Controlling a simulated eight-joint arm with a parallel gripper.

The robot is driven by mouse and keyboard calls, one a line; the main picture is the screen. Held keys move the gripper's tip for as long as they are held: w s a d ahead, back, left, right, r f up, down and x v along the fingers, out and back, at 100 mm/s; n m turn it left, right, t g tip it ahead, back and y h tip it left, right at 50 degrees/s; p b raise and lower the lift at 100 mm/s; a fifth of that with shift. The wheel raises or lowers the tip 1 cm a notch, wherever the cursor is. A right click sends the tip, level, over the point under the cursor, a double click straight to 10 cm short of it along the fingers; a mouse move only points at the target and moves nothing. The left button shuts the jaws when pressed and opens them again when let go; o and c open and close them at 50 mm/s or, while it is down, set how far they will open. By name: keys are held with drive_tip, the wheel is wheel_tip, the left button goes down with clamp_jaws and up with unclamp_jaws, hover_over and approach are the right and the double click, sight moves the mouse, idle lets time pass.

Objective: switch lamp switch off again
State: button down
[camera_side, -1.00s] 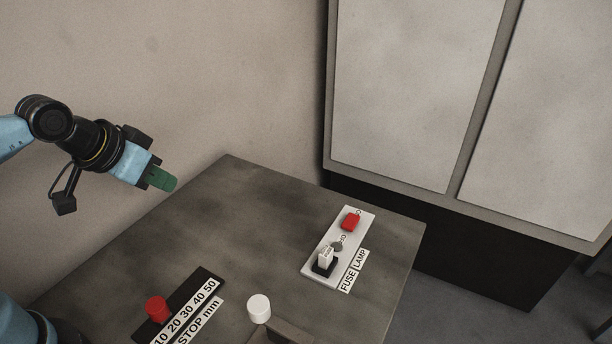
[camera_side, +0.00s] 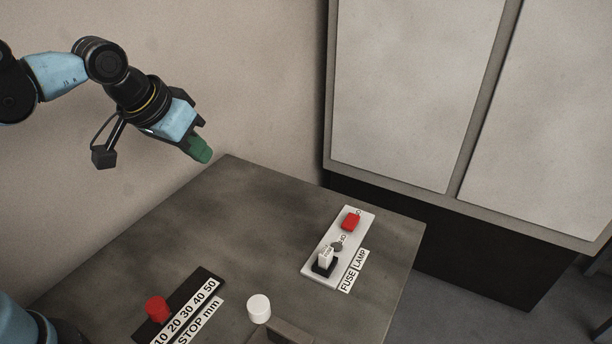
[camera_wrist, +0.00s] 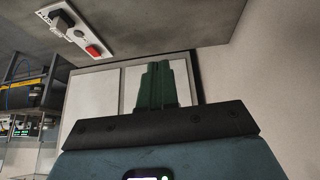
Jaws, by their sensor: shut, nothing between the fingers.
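The lamp switch (camera_side: 351,221) is a red rocker at the far end of a white panel (camera_side: 318,276) on the table. Its lit or tilted state is too small to tell. It also shows in the wrist view (camera_wrist: 93,51), at the upper left. A white fuse (camera_side: 326,258) stands in a black holder on the same panel, with a small grey round part (camera_side: 337,246) between fuse and switch. My gripper (camera_side: 206,156) has green fingers, is shut and empty, and hangs above the table's far left edge, well apart from the panel. Its fingers also show in the wrist view (camera_wrist: 160,85).
A red knob (camera_side: 157,309) sits on a black STOP mm scale (camera_side: 207,283) at the front left. A white round cap (camera_side: 259,309) stands to its right. A large grey cabinet (camera_side: 420,90) stands behind the table. The middle of the table (camera_side: 235,220) is clear.

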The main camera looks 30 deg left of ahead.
drive_tip(key=w+d+r+g, duration=0.1)
drive_tip(key=w+d+r, duration=0.1)
drive_tip(key=w+d, duration=0.7)
drive_tip(key=g, duration=0.2)
hover_over(353, 216)
drive_tip(key=s, duration=0.4)
wheel_tip(353, 216, down, 4)
drive_tip(key=shift+w, duration=0.1)
drive_tip(key=shift+f, duration=0.1)
drive_tip(key=x, duration=1.3)
drive_tip(key=shift+s+a, duration=0.2)
drive_tip(key=shift+s, duration=0.05)
drive_tip(key=shift+f, duration=0.5)
